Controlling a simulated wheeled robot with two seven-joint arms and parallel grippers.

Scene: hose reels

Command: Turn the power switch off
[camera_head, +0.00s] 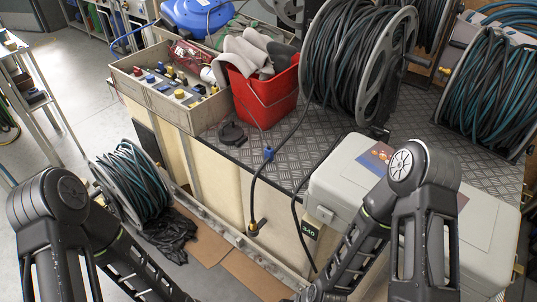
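I cannot make out a power switch for certain in the head view. A black cable (271,182) with a blue connector (268,153) hangs over the front edge of the metal-topped bench and ends at a yellow-and-black fitting (252,228) low on the bench's front. My two arms come in at the lower left and lower right, and their lower links run out of the bottom of the picture. Neither gripper shows, so I cannot see whether they hold anything.
A large hose reel (385,80), a red bucket (279,98) with grey cloths, a box of fittings (145,85) and a grey case (345,190) crowd the bench top. Another reel (133,182) stands on the floor left, beside black plastic.

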